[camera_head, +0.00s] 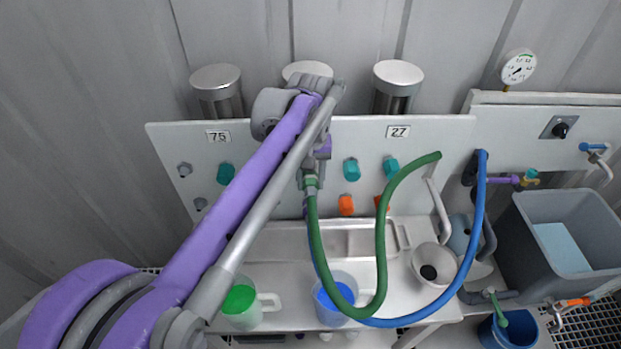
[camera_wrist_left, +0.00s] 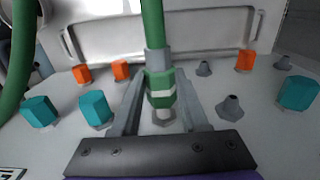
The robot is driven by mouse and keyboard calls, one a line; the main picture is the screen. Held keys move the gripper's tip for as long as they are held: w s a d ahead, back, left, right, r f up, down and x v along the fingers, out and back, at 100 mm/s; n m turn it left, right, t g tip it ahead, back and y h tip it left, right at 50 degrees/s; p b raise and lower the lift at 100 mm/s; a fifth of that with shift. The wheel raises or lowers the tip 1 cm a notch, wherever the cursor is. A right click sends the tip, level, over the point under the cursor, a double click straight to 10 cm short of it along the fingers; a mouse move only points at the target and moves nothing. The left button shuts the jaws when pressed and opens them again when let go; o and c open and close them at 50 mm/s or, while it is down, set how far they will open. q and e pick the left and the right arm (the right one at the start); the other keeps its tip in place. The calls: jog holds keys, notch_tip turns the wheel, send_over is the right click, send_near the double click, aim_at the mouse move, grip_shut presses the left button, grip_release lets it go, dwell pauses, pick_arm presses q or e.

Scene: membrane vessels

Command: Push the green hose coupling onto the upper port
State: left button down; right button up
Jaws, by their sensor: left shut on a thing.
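The green hose coupling (camera_head: 310,182), with a grey collar, hangs on the green hose in front of the white panel. It also shows in the left wrist view (camera_wrist_left: 160,90). My left gripper (camera_wrist_left: 160,108) is shut on the coupling, its grey fingers on either side. A grey hex port (camera_wrist_left: 164,118), in the same row as the teal caps, shows just at the coupling's end. The coupling looks lined up with this port; I cannot tell whether it touches or is seated. In the head view, my purple left arm hides part of the panel there. My right gripper is not in view.
Teal caps (camera_head: 351,169) and orange caps (camera_head: 346,205) sit on nearby ports. A bare grey port (camera_wrist_left: 230,108) is beside the coupling. The green hose (camera_head: 381,240) loops down past a jug of blue liquid (camera_head: 335,302) and a blue hose (camera_head: 470,262).

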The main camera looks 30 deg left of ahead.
pick_arm(q)
jog(key=shift+w+a, duration=0.3)
jog(key=shift+w, duration=0.25)
jog(key=shift+w+a, duration=0.3)
jog(key=shift+w, duration=0.2)
jog(key=shift+c, duration=1.7)
grip_release()
notch_tip(320, 180, up, 11)
jog(key=p, duration=0.2)
jog(key=s+d+f+m+t, duration=0.1)
jog(key=s+f, duration=0.1)
jog(key=s+d+f+m, duration=0.1)
jog(key=s+d+f, duration=0.1)
jog(key=s, duration=0.1)
jog(key=s+d+f+m+t, duration=0.1)
jog(key=s+d+f, duration=0.1)
jog(key=f, duration=0.1)
jog(key=shift+s+t+p, duration=0.3)
jog(key=shift+s+p, duration=0.05)
jog(key=s+d+f+m+t, duration=0.2)
jog(key=s+d+f+m, duration=0.1)
jog(key=s+f, duration=0.7)
notch_tip(320, 180, down, 2)
jog(key=shift+s+d+f+t+p, duration=0.15)
jog(key=shift+s+d+t+p, duration=0.15)
jog(key=shift+s+t+p, duration=0.15)
